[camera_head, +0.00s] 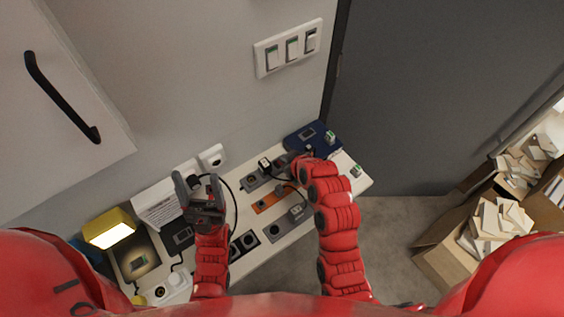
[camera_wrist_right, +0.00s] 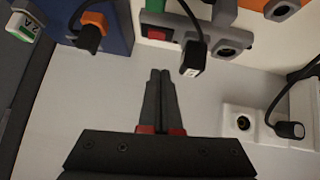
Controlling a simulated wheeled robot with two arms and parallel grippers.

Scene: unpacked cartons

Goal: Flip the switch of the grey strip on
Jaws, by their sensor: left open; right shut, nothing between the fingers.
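The grey strip (camera_head: 251,183) lies at the back of the white table, near the wall. In the right wrist view the grey strip (camera_wrist_right: 154,17) is at the top, with a red switch (camera_wrist_right: 155,32) at its left end and a black plug (camera_wrist_right: 193,58) over its sockets. I cannot tell which way the switch is set. My right gripper (camera_head: 287,160) is shut and empty near the strip's right end. In the wrist view its fingertips (camera_wrist_right: 160,74) point at the strip, just short of the switch. My left gripper (camera_head: 198,182) is open and empty, further left.
An orange strip (camera_head: 266,203) and another grey strip (camera_head: 285,228) lie nearer the front. A dark blue box (camera_head: 304,141) stands at the back right. A lit yellow lamp (camera_head: 108,226) is at the left. Cables cross the table. A white wall socket (camera_head: 212,157) is behind.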

